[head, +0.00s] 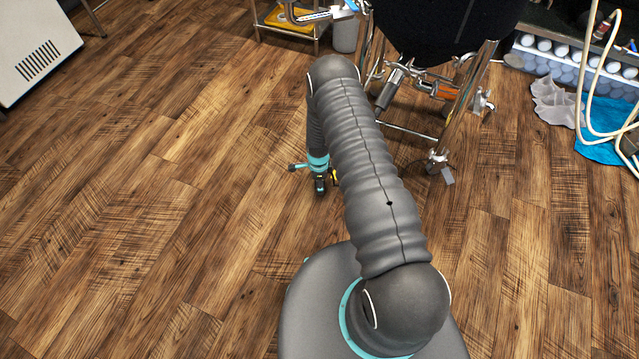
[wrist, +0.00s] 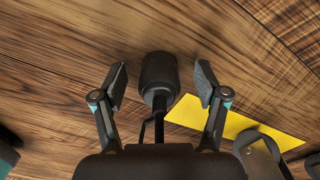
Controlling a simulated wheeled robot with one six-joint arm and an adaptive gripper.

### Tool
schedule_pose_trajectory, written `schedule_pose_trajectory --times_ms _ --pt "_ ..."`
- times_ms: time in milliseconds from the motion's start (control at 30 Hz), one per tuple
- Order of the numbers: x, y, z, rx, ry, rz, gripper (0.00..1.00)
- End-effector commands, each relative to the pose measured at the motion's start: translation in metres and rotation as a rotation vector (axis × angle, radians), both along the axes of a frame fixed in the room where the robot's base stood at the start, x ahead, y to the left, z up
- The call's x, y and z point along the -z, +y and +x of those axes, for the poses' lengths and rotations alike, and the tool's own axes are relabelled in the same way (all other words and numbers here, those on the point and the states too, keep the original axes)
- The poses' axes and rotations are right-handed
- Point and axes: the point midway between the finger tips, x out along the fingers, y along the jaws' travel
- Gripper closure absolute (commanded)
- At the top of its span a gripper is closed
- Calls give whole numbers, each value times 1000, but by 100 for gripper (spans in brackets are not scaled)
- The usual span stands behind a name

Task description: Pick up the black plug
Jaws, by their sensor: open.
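The fingers are spread, one on each side, with a visible gap between each finger and the plug. The stem's lower end runs behind the gripper body. In the head view my gripper (head: 320,188) points down close to the floor, left of the metal stand. I cannot make out the plug there.
A yellow flat piece (wrist: 240,121) lies right of the plug in the wrist view. A dark vessel on a metal stand (head: 440,150) stands right of my gripper. A blue cloth (head: 602,150) lies far right. The wooden floor (head: 170,200) at left is clear.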

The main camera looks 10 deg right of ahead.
Motion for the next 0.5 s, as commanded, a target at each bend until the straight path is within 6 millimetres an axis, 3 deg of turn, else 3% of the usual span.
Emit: schedule_pose_trajectory --times_ms 67,333,500 --pt "0 0 0 0 0 0 27" --pt "0 0 0 0 1 0 93" --pt "0 0 0 0 0 0 93"
